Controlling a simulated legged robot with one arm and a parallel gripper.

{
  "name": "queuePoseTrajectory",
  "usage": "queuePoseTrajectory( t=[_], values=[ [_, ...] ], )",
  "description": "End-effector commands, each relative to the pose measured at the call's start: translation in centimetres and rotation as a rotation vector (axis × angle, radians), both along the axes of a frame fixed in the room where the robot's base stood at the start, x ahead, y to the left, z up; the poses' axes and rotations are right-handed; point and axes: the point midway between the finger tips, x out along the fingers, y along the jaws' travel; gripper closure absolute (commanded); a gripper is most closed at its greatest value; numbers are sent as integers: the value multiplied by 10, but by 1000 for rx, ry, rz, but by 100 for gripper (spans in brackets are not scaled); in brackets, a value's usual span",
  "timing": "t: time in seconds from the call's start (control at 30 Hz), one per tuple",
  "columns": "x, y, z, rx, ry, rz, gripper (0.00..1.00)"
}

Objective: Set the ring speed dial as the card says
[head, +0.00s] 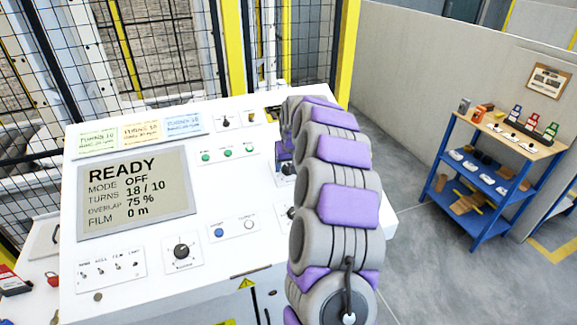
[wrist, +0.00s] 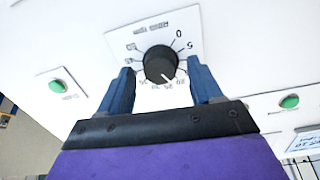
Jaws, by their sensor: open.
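The black round dial (wrist: 161,64) sits on a white plate with numbers around it; 0 and 5 are readable, the rest are too small. Its white pointer line aims toward the lower right in the wrist view. My gripper (wrist: 160,70) is open, one blue finger on each side of the dial; I cannot tell whether they touch it. In the head view my gripper (head: 284,153) is over the panel's right part, mostly hidden by my arm. Green, yellow (head: 141,131) and blue cards lie along the panel's top; their small print is not clearly readable.
The panel display (head: 135,187) reads READY, MODE OFF, TURNS 18 / 10, OVERLAP 75 %, FILM 0 m. Another black knob (head: 181,251), toggle switches (head: 110,270) and green buttons (head: 228,152) are nearby. A blue shelf (head: 477,190) stands at the right beyond open floor.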

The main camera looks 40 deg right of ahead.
Motion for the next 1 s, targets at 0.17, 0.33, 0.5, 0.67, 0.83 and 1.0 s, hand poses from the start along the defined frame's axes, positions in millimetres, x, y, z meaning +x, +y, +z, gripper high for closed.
queuePoseTrajectory(
  t=[0.17, 0.33, 0.5, 0.67, 0.83, 1.0],
  values=[
    [2, 0, -4, 0, -1, 0, 35],
    [2, 0, -4, 0, 0, 1, 35],
    [2, 0, -4, 0, 0, 1, 50],
    [2, 0, -4, 0, 0, 1, 65],
    [2, -1, -4, 0, 1, 0, 81],
    [1, -1, -4, 1, 1, -3, 90]
  ],
)
